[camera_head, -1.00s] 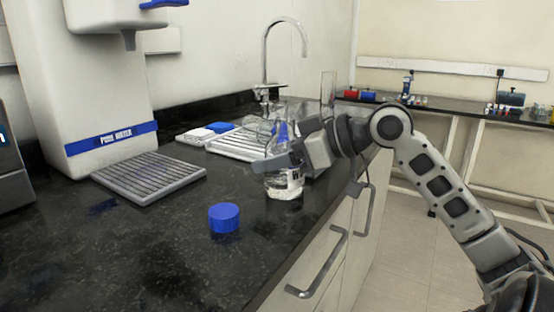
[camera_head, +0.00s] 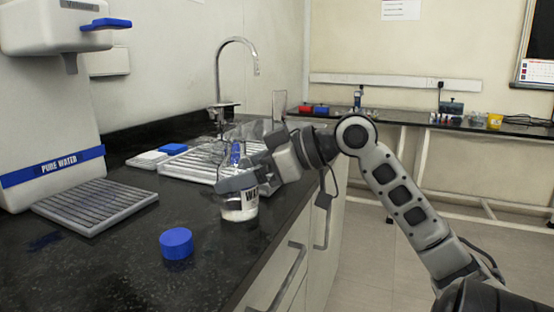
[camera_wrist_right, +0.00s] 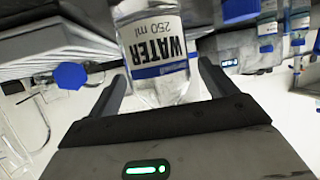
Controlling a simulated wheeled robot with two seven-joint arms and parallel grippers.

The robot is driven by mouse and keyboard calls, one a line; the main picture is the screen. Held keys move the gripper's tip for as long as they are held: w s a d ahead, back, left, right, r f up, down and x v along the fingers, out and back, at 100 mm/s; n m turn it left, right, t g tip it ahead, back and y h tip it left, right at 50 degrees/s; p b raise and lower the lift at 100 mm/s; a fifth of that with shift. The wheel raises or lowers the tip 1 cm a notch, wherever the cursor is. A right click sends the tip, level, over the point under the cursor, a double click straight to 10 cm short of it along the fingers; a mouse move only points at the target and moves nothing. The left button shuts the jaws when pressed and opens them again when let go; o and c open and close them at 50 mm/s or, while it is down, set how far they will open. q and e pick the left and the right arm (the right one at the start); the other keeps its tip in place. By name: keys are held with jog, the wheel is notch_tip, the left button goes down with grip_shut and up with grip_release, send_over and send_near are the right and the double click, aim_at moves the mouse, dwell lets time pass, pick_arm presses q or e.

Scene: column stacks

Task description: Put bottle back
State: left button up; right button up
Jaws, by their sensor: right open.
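The water bottle (camera_head: 241,207) is clear, with a white and blue label, and stands upright on the black counter near its front edge. In the right wrist view the bottle (camera_wrist_right: 155,50) shows upside down, its label reading "WATER 250 ml". My right gripper (camera_head: 238,180) is at the bottle, its open fingers on either side of it. A small gap shows beside the right-hand finger in the wrist view; contact at the other is unclear. The gripper partly hides the bottle's upper part. A blue cap (camera_head: 176,243) lies on the counter, nearer and to the left. My left gripper is out of view.
A PURE WATER dispenser (camera_head: 50,130) with a grey drip tray (camera_head: 95,207) stands at the left. A tap (camera_head: 219,80) and a white ribbed rack (camera_head: 190,168) are behind the bottle. The near counter is mostly clear. A second bench (camera_head: 400,120) is at the back.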

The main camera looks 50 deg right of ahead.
jog(key=v, duration=0.9)
jog(key=shift+s+d, duration=0.1)
